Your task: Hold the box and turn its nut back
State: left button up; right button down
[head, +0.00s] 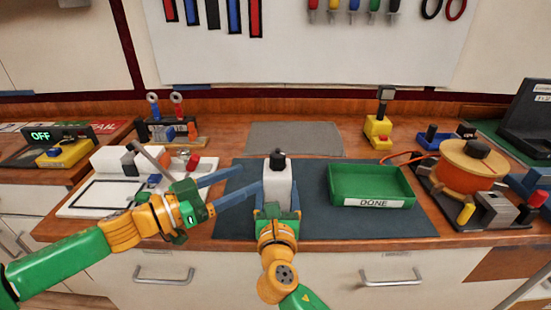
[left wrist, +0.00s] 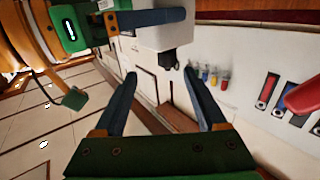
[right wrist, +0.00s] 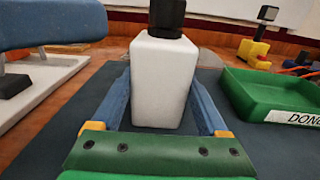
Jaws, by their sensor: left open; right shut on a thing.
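The white box (head: 277,178) stands upright on the dark mat, with a black nut (head: 278,158) on its top. My right gripper (right wrist: 161,85) is shut on the box, one blue finger on each side, low on it. The nut also shows in the right wrist view (right wrist: 167,15). My left gripper (head: 252,176) is open and empty, just left of the box, its fingers pointing toward it. In the left wrist view the nut (left wrist: 170,60) lies ahead, between the open fingertips in the picture; I cannot tell how far beyond them it is.
A green tray (head: 372,202) labelled DONE is right of the box on the mat (head: 320,222). A white board with small parts (head: 75,205) lies under my left arm. An orange pot (head: 468,165) stands far right. A yellow block tool (head: 378,130) is at the back.

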aim_at(271, 159)
pick_arm(q)
jog(key=x, duration=0.7)
jog(key=w+r+x, duration=0.1)
jog(key=x, duration=0.2)
jog(key=shift+w+a, duration=0.2)
